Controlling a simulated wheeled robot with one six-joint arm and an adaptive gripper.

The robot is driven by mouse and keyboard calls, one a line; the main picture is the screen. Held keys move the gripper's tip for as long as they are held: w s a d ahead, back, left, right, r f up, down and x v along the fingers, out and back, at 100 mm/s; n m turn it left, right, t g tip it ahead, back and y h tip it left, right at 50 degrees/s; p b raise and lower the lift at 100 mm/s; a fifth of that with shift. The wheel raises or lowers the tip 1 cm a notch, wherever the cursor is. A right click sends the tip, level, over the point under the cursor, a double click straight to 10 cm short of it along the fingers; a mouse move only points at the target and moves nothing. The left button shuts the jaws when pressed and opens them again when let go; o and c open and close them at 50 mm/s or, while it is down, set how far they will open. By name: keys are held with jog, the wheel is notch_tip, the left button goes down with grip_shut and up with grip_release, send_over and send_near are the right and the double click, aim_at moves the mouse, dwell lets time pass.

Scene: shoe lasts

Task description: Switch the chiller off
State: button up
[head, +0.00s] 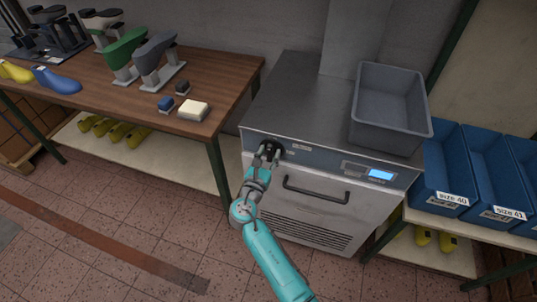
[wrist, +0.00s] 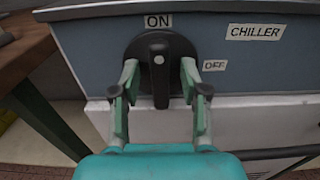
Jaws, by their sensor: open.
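The chiller (head: 300,200) is a steel cabinet with a blue-grey front panel; its label (wrist: 255,32) reads CHILLER in the wrist view. A round black rotary switch (wrist: 157,50) sits at the panel's left. Its bar handle stands upright, with a white dot near the top, towards the ON label (wrist: 158,20). The OFF label (wrist: 215,65) is to the right of the switch. My gripper (wrist: 159,78) is open, one finger on each side of the bar. I cannot tell whether the fingers touch it. The switch is partly hidden by my gripper in the head view (head: 267,153).
A grey bin (head: 390,105) stands on the chiller's top. A lit display (head: 381,175) and a bar handle (head: 315,193) are on its front. A wooden table (head: 215,85) with shoe lasts is at left; blue size bins (head: 440,170) are at right.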

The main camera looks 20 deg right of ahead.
grip_shut()
jog(key=shift+d+m, duration=0.1)
jog(key=shift+m, duration=0.2)
jog(key=m, duration=0.3)
jog(key=shift+d+m, duration=0.1)
jog(key=shift+m, duration=0.3)
jog(key=m, duration=0.4)
jog(key=shift+s+d+f+m, duration=0.1)
jog(key=shift+s+m, duration=0.05)
jog(key=shift+m, duration=0.15)
jog(key=m, duration=0.4)
jog(key=shift+f, duration=0.15)
jog(key=shift+s+d+f+m, duration=0.1)
jog(key=shift+m, duration=1.1)
jog(key=shift+f+m, duration=0.1)
jog(key=shift+m, duration=1.1)
